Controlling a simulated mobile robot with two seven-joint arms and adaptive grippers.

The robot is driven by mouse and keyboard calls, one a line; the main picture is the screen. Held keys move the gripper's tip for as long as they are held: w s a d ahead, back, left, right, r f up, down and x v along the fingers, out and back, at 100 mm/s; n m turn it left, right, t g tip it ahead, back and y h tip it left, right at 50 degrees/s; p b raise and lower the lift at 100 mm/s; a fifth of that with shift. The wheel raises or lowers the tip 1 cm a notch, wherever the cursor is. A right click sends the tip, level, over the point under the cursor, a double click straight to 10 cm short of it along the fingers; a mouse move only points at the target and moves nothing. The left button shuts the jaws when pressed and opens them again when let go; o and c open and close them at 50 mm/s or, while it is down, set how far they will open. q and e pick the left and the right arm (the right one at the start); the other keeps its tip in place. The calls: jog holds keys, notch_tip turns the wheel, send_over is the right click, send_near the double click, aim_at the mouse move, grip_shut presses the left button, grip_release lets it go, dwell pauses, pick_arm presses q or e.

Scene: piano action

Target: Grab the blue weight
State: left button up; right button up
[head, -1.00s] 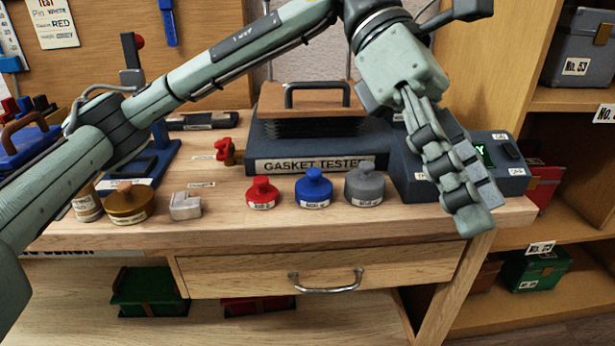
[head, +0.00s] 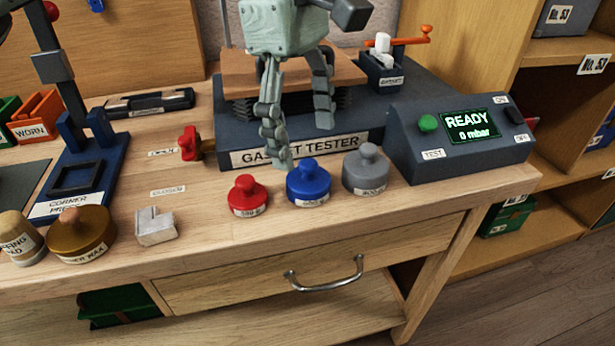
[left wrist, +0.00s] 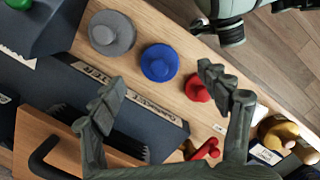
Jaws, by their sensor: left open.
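The blue weight (head: 308,183) is a round disc with a knob and a white label. It stands upright on the wooden workbench between the red weight (head: 248,196) and the grey weight (head: 366,170). My left gripper (head: 300,146) is open and empty, pointing down, with its fingers spread in front of the gasket tester's label, just behind the blue weight in the head view. In the left wrist view the blue weight (left wrist: 159,63) shows beyond and between the two fingertips, apart from both. My right gripper is not in view.
The gasket tester (head: 400,88) stands behind the weights, with a control box (head: 462,150) reading READY at right. The bench front edge (head: 300,250) is close before the weights.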

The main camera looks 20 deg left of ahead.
aim_at(308, 161)
pick_arm(q)
jog(key=f, duration=0.5)
jog(key=shift+d+f, duration=0.2)
grip_shut()
dwell(0.3)
